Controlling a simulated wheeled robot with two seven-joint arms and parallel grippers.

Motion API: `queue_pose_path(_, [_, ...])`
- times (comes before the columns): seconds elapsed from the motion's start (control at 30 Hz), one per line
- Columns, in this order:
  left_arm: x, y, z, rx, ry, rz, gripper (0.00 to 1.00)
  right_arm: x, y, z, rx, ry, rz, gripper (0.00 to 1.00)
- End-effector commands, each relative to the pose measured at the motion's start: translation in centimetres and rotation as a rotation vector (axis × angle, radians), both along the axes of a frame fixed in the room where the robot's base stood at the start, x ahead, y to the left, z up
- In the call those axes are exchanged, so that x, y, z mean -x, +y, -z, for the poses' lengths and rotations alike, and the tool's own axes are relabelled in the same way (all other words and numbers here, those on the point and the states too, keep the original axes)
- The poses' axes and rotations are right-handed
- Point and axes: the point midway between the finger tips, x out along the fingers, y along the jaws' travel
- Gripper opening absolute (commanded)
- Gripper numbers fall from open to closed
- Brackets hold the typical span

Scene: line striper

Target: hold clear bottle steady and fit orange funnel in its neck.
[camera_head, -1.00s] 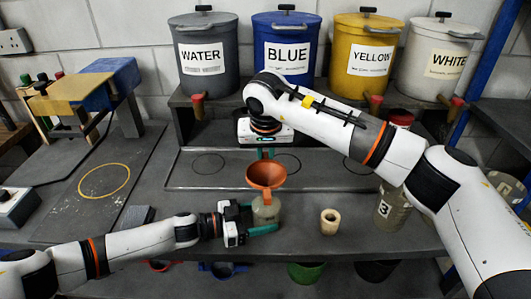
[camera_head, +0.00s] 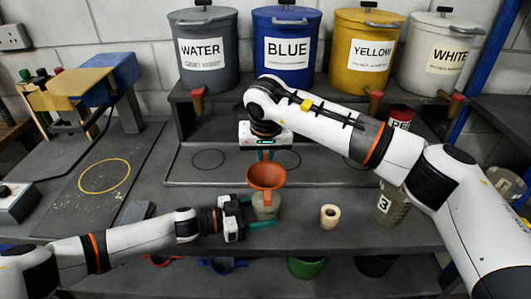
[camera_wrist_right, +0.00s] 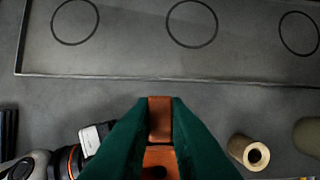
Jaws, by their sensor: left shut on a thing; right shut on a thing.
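The orange funnel (camera_head: 265,177) is upright directly over the clear bottle (camera_head: 264,207). Its lower end meets the bottle's top in the head view. The spout is hidden, so I cannot tell how deep it sits in the neck. My right gripper (camera_head: 265,154) is above, shut on the funnel's orange tab, which shows between the green fingers in the right wrist view (camera_wrist_right: 160,119). My left gripper (camera_head: 262,223) comes in low from the left and is shut on the bottle, which stands upright near the table's front. The bottle is hidden in the wrist view.
A cream ring-shaped roll (camera_head: 330,216) stands right of the bottle. A bottle marked 3 (camera_head: 390,206) is farther right, beside my right arm. Behind lies a shallow tray (camera_head: 228,182) with marked circles. Lidded buckets, including the blue one (camera_head: 287,55), stand on a raised shelf.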

Motion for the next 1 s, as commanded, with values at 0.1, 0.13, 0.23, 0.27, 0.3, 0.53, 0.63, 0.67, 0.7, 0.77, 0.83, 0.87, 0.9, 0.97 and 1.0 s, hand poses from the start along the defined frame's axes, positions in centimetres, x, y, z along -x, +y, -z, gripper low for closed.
queue_pose_path(0.1, [0.0, 0.0, 0.0, -0.001, 0.000, 0.000, 0.49, 0.0, 0.0, 0.0, 0.000, 0.000, 0.000, 0.00])
queue_pose_path(0.13, [0.0, 0.0, 0.0, -0.001, 0.000, 0.000, 0.49, 0.0, 0.0, 0.0, 0.000, 0.000, 0.000, 0.00])
queue_pose_path(0.23, [0.0, 0.0, 0.0, -0.001, 0.000, 0.000, 0.49, 0.0, 0.0, 0.0, 0.000, 0.000, 0.000, 0.00])
queue_pose_path(0.27, [0.0, 0.0, 0.0, -0.001, 0.000, 0.000, 0.49, 0.0, 0.0, 0.0, 0.000, 0.000, 0.000, 0.00])
queue_pose_path(0.3, [0.0, 0.0, 0.0, -0.001, 0.000, 0.000, 0.49, 0.0, 0.0, 0.0, 0.000, 0.000, 0.000, 0.00])
queue_pose_path(0.53, [0.0, 0.0, 0.0, -0.001, 0.000, 0.000, 0.49, 0.0, 0.0, 0.2, 0.000, 0.000, 0.000, 0.00])
queue_pose_path(0.63, [0.0, 0.0, 0.0, -0.001, 0.000, 0.000, 0.49, 0.0, 0.0, 0.6, 0.000, 0.000, 0.000, 0.00])
queue_pose_path(0.67, [0.0, 0.0, 0.0, -0.001, 0.000, 0.000, 0.49, 0.0, 0.0, 0.7, 0.000, 0.000, 0.000, 0.00])
queue_pose_path(0.7, [0.0, 0.0, 0.0, -0.001, 0.000, 0.000, 0.49, 0.0, 0.0, 0.9, 0.000, 0.000, 0.000, 0.00])
queue_pose_path(0.77, [0.0, 0.0, 0.0, -0.001, 0.000, 0.000, 0.49, 0.0, 0.0, 1.1, 0.000, 0.000, 0.000, 0.00])
queue_pose_path(0.83, [0.0, 0.0, 0.0, -0.001, 0.000, 0.000, 0.49, 0.0, 0.0, 1.4, 0.000, 0.000, 0.000, 0.00])
queue_pose_path(0.87, [0.0, 0.0, 0.0, -0.001, 0.000, 0.000, 0.49, 0.0, 0.0, 1.5, 0.000, 0.000, 0.000, 0.00])
queue_pose_path(0.9, [0.0, 0.0, 0.0, -0.001, 0.000, 0.000, 0.49, 0.0, 0.0, 1.6, 0.000, -0.001, 0.000, 0.00])
queue_pose_path(0.97, [0.0, 0.0, 0.0, -0.001, 0.000, 0.000, 0.49, 0.0, 0.0, 1.7, 0.000, -0.001, 0.000, 0.00])
queue_pose_path(1.0, [0.0, 0.0, 0.0, -0.001, 0.000, 0.000, 0.49, 0.0, 0.0, 1.7, 0.000, -0.001, 0.000, 0.00])
